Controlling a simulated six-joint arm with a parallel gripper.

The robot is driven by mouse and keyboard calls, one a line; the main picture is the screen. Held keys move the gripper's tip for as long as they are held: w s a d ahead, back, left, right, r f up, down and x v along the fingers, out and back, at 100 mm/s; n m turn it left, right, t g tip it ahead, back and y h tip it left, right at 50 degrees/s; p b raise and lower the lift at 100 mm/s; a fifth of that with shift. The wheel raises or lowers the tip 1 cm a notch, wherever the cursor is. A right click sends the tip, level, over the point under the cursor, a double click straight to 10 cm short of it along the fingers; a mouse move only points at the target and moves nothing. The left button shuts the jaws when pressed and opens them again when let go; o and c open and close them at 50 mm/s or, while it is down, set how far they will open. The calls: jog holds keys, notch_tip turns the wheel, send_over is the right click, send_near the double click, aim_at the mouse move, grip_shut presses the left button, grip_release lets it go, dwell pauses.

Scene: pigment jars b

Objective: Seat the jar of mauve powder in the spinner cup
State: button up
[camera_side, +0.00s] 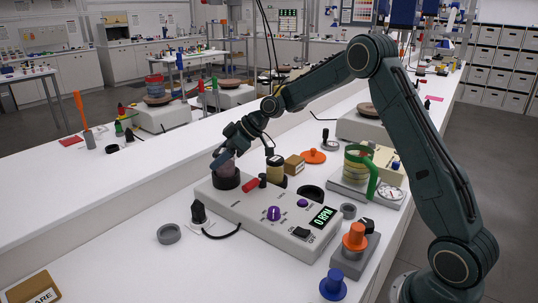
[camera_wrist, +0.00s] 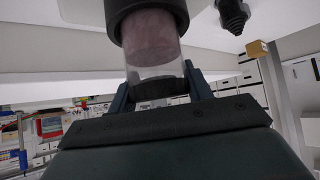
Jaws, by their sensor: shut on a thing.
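The jar of mauve powder (camera_wrist: 150,45) is clear, with a dark end between my fingers. My gripper (camera_wrist: 158,92) is shut on that end. The jar's other end goes into a black round cup (camera_wrist: 118,12) at the top of the wrist view; how deep it sits is hidden. In the side view the jar (camera_side: 228,168) stands in the black cup (camera_side: 225,183) at the left end of the white spinner box (camera_side: 262,212), my gripper (camera_side: 222,155) over its top. Another black cup (camera_side: 311,193) on the box looks empty.
The box has a purple knob (camera_side: 274,213) and a display (camera_side: 323,217) reading 0 RPM.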

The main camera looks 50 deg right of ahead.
jog(key=shift+f, duration=0.4)
jog(key=o, duration=1.1)
jog(key=v, duration=1.4)
jog(key=shift+a, duration=0.1)
